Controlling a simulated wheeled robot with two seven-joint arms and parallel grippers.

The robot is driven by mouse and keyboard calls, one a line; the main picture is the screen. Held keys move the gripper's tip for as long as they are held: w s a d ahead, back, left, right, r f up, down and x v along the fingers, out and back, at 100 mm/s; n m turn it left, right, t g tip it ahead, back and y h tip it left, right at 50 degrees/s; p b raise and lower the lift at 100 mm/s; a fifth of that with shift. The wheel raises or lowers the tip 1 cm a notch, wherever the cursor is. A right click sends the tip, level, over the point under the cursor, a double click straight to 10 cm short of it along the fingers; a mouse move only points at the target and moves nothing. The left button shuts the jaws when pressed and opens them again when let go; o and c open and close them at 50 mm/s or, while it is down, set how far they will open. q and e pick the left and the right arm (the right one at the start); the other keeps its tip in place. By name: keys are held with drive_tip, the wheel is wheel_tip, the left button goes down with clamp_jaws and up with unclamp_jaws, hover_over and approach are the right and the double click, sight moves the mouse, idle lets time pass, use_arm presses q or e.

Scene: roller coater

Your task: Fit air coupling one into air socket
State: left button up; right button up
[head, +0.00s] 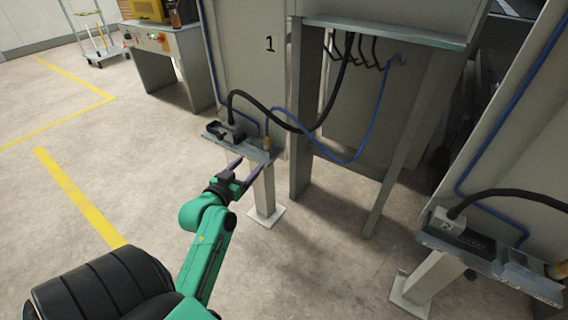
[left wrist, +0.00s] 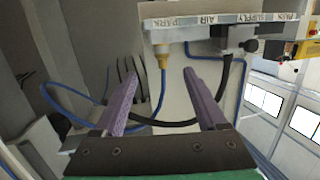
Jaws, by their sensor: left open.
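The brass air coupling (head: 267,143) on the blue hose of station 1 stands at the right end of that station's small shelf (head: 242,147). I cannot pick out the air socket. My right gripper is not in view.
The blue hose (head: 352,160) and black cable loop across the frame opening. A second station's shelf (head: 480,262) stands at right. Open floor (head: 110,170) lies at left.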

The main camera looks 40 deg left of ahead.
sight(265, 145)
use_arm(q)
drive_tip(key=b+x, duration=0.1)
drive_tip(key=x, duration=0.8)
drive_tip(key=shift+w+a+b, duration=0.25)
drive_tip(key=shift+w+b, duration=0.1)
drive_tip(key=shift+b, duration=0.05)
drive_tip(key=b+x, duration=0.1)
drive_tip(key=x, duration=0.3)
drive_tip(key=shift+w, duration=0.2)
drive_tip(key=shift+c, duration=0.6)
clamp_jaws()
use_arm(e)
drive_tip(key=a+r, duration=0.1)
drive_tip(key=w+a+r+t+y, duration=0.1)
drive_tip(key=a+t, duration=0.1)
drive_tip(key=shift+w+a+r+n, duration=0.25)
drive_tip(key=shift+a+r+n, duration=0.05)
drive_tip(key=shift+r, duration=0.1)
use_arm(q)
drive_tip(key=shift+r, duration=0.1)
